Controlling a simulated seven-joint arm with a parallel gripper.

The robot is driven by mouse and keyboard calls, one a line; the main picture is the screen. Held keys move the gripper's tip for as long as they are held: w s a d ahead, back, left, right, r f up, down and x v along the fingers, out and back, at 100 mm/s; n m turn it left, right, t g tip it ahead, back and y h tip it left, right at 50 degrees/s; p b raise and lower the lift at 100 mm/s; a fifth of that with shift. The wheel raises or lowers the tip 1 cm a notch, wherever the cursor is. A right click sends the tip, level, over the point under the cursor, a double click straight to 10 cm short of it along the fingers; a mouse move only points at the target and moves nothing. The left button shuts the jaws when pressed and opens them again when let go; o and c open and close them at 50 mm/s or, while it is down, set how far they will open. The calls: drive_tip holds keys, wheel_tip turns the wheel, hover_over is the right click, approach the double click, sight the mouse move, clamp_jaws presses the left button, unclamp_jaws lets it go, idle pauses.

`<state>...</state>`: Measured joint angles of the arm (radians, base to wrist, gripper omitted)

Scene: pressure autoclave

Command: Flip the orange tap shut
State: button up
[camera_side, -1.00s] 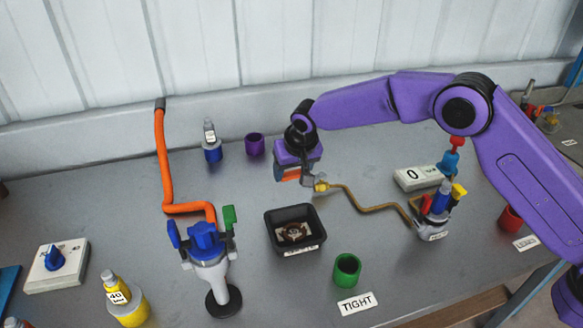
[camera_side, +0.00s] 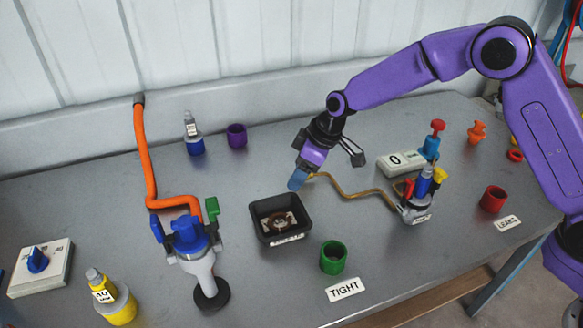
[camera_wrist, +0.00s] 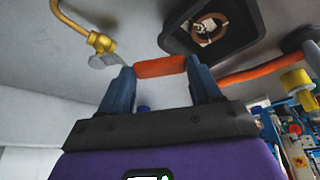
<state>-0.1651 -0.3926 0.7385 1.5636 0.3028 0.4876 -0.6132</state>
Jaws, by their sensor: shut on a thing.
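The orange tap handle (camera_wrist: 160,67) is a short orange bar on a grey lever beside a brass fitting (camera_wrist: 102,43). In the wrist view my gripper (camera_wrist: 160,72) has one finger at each end of the bar and is shut on it. In the side view my gripper (camera_side: 297,182) is tilted down to the left, at the left end of the thin brass pipe (camera_side: 350,194). The fingers hide the orange handle there, so I cannot tell the tap's exact angle from that side.
A black tray (camera_side: 256,228) with a round brown part stands just in front of my gripper. A green cup (camera_side: 333,259) is in front to the right. A blue-topped grey fixture (camera_side: 190,238) with an orange hose (camera_side: 145,155) stands left. The bench between the tray and back wall is mostly clear.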

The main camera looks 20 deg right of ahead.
drive_tip(key=shift+s+d+f+n+g+y, duration=0.15)
drive_tip(key=shift+d+n+g, duration=0.3)
drive_tip(key=shift+d+n, duration=0.65)
drive_tip(key=shift+s+d+r+n+g+y, duration=0.1)
drive_tip(key=shift+s+d+n+g, duration=0.15)
drive_tip(key=shift+d+n+g, duration=0.75)
drive_tip(key=shift+s+d+f+n+t+y, duration=0.15)
drive_tip(key=shift+d+n, duration=0.5)
drive_tip(key=shift+n, duration=0.95)
drive_tip(key=shift+d+r, duration=0.1)
drive_tip(key=o, duration=1.5)
drive_tip(key=v, duration=1.7)
drive_tip(key=shift+w+d+r, duration=0.1)
drive_tip(key=shift+w+r, duration=0.1)
